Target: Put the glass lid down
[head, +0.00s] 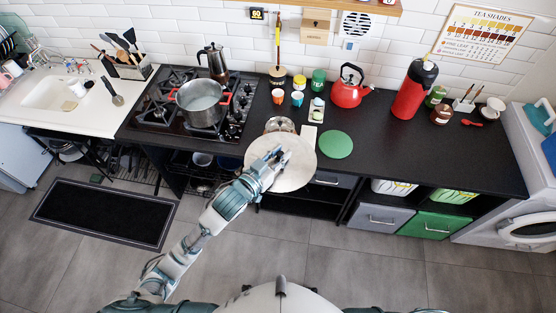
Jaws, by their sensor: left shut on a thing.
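The glass lid (297,177) shows as a pale round disc over the front edge of the black counter, right of the hob. My left gripper (277,157) is over its middle and shut on it; the fingers hide the part they grip. The lid appears roughly level, and I cannot tell how high it is above the counter. An open steel pot (201,105) with red handles stands on the gas hob (150,113), left of the lid. My right gripper is not in view.
A green round mat (336,144) lies bare right of the lid. A metal item (279,125) is partly hidden behind the lid. Small cups (297,98), a white tray (317,110) and a red kettle (349,88) stand behind.

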